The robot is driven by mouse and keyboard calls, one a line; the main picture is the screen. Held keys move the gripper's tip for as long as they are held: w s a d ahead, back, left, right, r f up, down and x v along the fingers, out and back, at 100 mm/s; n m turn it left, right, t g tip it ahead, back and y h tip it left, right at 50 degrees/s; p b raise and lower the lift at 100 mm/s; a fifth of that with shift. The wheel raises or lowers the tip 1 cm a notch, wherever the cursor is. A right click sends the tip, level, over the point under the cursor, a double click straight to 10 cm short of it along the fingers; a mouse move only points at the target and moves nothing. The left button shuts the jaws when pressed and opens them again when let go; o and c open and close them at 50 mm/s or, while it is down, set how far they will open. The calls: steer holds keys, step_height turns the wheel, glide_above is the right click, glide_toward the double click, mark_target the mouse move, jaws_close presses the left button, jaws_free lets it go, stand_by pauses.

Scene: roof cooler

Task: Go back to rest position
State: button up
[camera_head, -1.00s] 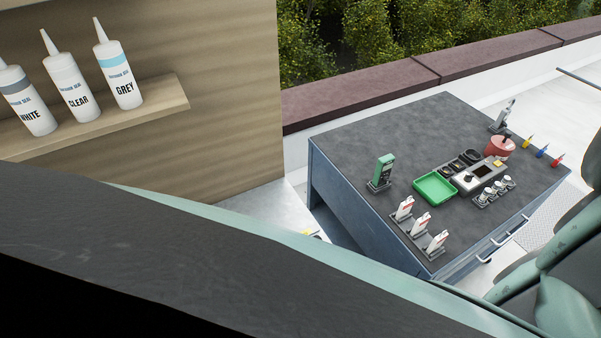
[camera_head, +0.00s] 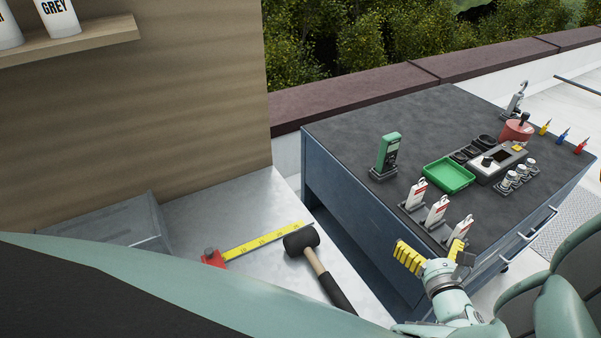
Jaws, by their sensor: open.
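My gripper (camera_head: 432,254) shows at the lower right in the head view, with yellow ribbed fingers spread apart and nothing between them. It is in front of the near edge of the dark-topped workbench (camera_head: 385,128), close to the white-and-red items on that corner in the picture. Whether it touches the bench cannot be told. My pale green arm runs from it to the bottom edge.
The workbench carries a green tray (camera_head: 448,175), a green meter (camera_head: 388,155) and a red pot (camera_head: 516,131). A shelf (camera_head: 75,42) holds sealant tubes.

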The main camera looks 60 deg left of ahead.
steer(key=b+x, duration=0.3)
steer(key=x, duration=0.6)
steer(key=shift+a, duration=0.35)
steer(key=shift+d+r, duration=0.1)
steer(key=shift+d, duration=0.05)
steer(key=p+v, duration=0.3)
steer(key=v, duration=0.6)
steer(key=shift+s+d, duration=0.2)
steer(key=shift+d, duration=0.2)
